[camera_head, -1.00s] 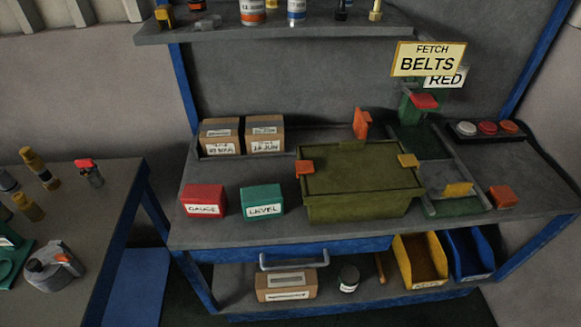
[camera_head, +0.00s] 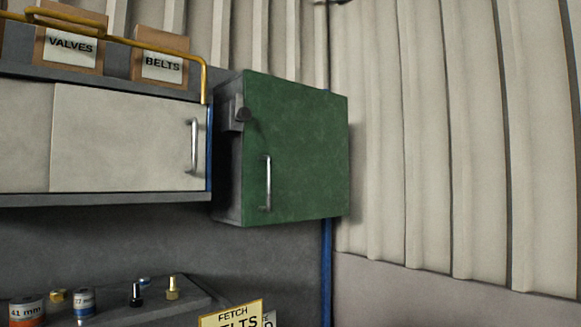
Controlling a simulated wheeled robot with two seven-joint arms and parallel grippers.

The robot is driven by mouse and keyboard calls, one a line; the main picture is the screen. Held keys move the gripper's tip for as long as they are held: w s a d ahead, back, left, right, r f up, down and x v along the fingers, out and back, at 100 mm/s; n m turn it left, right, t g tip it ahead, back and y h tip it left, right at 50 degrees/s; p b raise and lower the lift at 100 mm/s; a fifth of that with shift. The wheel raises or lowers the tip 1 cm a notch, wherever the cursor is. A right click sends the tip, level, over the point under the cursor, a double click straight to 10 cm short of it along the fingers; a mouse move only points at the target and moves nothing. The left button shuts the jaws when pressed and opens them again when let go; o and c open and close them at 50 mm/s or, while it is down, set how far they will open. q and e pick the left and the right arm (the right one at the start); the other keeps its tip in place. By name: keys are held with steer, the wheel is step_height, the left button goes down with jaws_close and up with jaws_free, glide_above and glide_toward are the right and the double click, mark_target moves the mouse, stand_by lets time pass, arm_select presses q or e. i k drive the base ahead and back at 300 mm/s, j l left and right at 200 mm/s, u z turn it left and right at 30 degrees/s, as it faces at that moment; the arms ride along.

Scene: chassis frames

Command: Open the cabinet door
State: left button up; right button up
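A wall cabinet with a green door (camera_head: 300,150) hangs right of centre in the head view. The door looks shut. Neither of my grippers is in view.
Boxes labelled VALVES (camera_head: 70,45) and BELTS (camera_head: 160,60) stand on top behind a yellow rail (camera_head: 150,45). Below is a shelf (camera_head: 195,300) with cans and bolts. A yellow FETCH BELTS sign (camera_head: 232,314) shows at the bottom edge. A corrugated wall (camera_head: 430,130) fills the right.

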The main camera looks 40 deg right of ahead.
mark_target(295, 163)
steer(key=i+l, duration=0.2)
steer(key=l, duration=0.2)
steer(key=i+l, duration=0.15)
steer(key=l, duration=0.25)
steer(key=i+l+z, duration=0.1)
steer(key=l, duration=0.3)
steer(key=i, duration=0.1)
